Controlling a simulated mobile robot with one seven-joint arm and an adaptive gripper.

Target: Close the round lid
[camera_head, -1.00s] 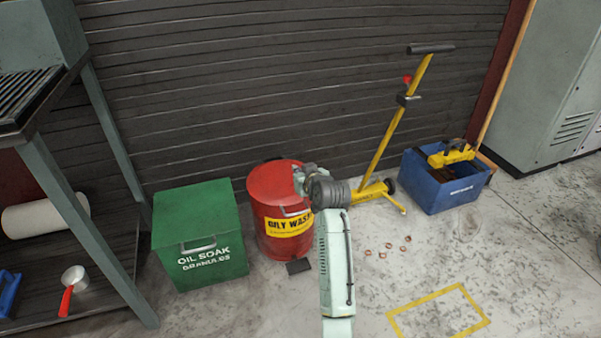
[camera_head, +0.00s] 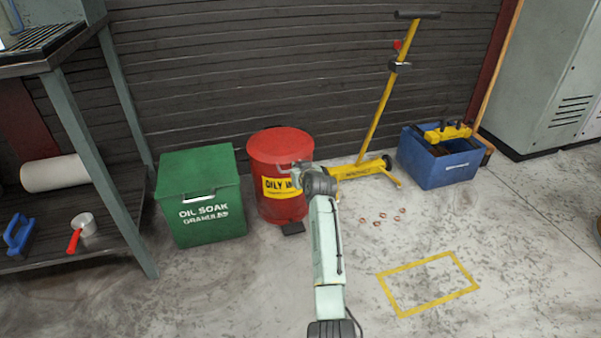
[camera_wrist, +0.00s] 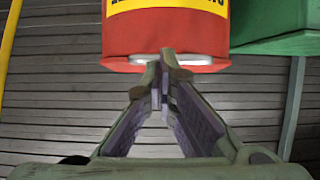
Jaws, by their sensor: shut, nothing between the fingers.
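The red oily waste can (camera_head: 270,208) stands on the floor with a yellow label around its side. Its round red lid (camera_head: 280,143) lies flat on top and looks seated, with no gap that I can see. My gripper (camera_head: 296,167) is at the front right of the lid's rim and hides part of the label. In the wrist view, where the can appears upside down, my gripper (camera_wrist: 160,64) is shut and empty. Its tips overlap the pale handle (camera_wrist: 180,60) on the red lid edge (camera_wrist: 120,62); I cannot tell whether they touch.
A green oil soak box (camera_head: 200,197) stands left of the can. A yellow wheeled stand (camera_head: 375,120) and a blue crate (camera_head: 440,168) are to the right. A black pedal (camera_head: 292,228) sits at the can's foot. Small copper rings (camera_head: 390,216) lie on the floor.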

